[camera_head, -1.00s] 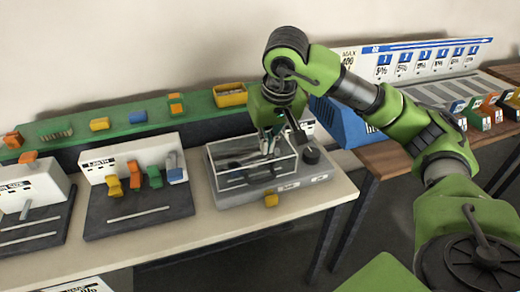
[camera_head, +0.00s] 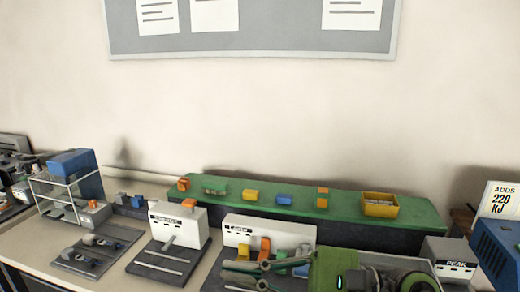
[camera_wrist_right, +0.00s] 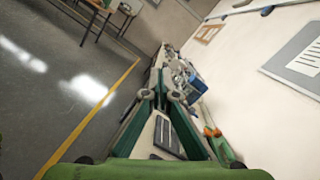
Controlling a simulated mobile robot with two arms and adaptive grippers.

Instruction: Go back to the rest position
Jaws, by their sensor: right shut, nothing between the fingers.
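My right gripper (camera_head: 232,273) is low in the head view, right of the middle. It points left in front of the white-backed station (camera_head: 270,228) and hides part of it. Its green fingers are together with nothing between them. The right wrist view also shows this gripper (camera_wrist_right: 160,97), tilted, with the bench and floor beyond its tips. My left gripper is in neither current view.
A green shelf (camera_head: 340,222) with small colored blocks and a yellow bin (camera_head: 380,204) runs along the wall. A white-backed station (camera_head: 180,224) and a blue device (camera_head: 75,175) stand left. The wrist view shows open floor (camera_wrist_right: 60,90).

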